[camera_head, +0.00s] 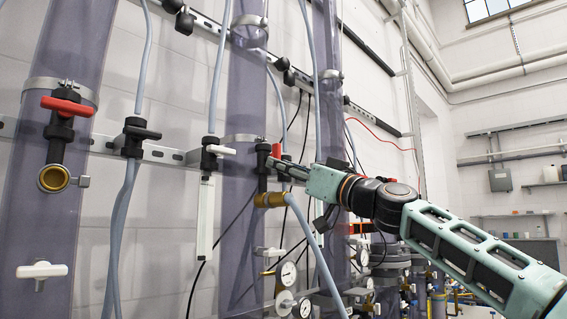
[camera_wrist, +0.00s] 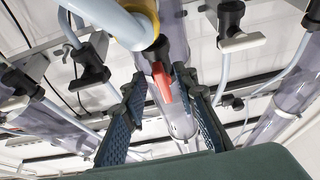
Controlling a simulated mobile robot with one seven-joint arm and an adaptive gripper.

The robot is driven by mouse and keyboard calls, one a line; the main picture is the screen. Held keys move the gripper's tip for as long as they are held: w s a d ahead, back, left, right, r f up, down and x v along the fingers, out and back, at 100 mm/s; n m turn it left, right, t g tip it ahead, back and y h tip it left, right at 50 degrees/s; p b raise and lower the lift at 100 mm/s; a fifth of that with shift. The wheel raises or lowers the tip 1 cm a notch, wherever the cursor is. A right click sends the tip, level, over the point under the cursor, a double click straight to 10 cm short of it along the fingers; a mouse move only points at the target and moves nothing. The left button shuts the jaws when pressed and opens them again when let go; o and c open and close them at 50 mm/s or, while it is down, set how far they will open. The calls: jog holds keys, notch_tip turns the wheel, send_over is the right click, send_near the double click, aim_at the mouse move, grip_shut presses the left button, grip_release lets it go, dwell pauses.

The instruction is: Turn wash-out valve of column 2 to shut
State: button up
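A valve with a black body (camera_head: 263,165), a red lever (camera_head: 277,152) and a brass outlet (camera_head: 270,200) sits on the middle clear column (camera_head: 241,215); I see no column number. My gripper (camera_head: 283,165) reaches it from the right. In the wrist view, the red lever (camera_wrist: 162,82) stands between the two fingertips of my gripper (camera_wrist: 163,80), with gaps on both sides. The fingers are open and hold nothing. The brass outlet (camera_wrist: 150,15) shows at the top there. In the head view, the fingers partly hide the lever and valve.
Another column (camera_head: 32,185) at the left carries a similar red-handled valve (camera_head: 66,106). Black-handled (camera_head: 142,132) and white-handled (camera_head: 219,150) valves sit on the rail between. Pressure gauges (camera_head: 287,273) are below.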

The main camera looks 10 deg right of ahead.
aim_at(275, 154)
grip_shut()
jog(key=shift+a+m+h, duration=0.1)
jog(key=shift+m+h, duration=0.2)
jog(key=shift+m, duration=0.2)
jog(key=m, duration=0.1)
jog(key=m+h, duration=0.1)
jog(key=m+t, duration=0.1)
jog(key=m, duration=0.1)
jog(key=shift+s+a+h, duration=0.2)
jog(key=shift+a+h, duration=0.1)
jog(key=shift+h, duration=0.1)
jog(key=shift+s+a+r+m+g+h+p, duration=0.25)
jog(key=shift+m+h+p, duration=0.65)
jog(key=shift+m, duration=1.95)
jog(key=shift+s+a+r+m+g+h+p, duration=0.15)
jog(key=shift+r+m+g+h+p, duration=0.25)
jog(key=shift+m+h, duration=1.75)
jog(key=shift+s+a+r+m+g+h+p, duration=0.15)
jog(key=shift+a+r+m+h+p, duration=0.3)
jog(key=shift+m, duration=3.15)
jog(key=shift+d+y, duration=0.1)
jog(key=shift+y, duration=0.2)
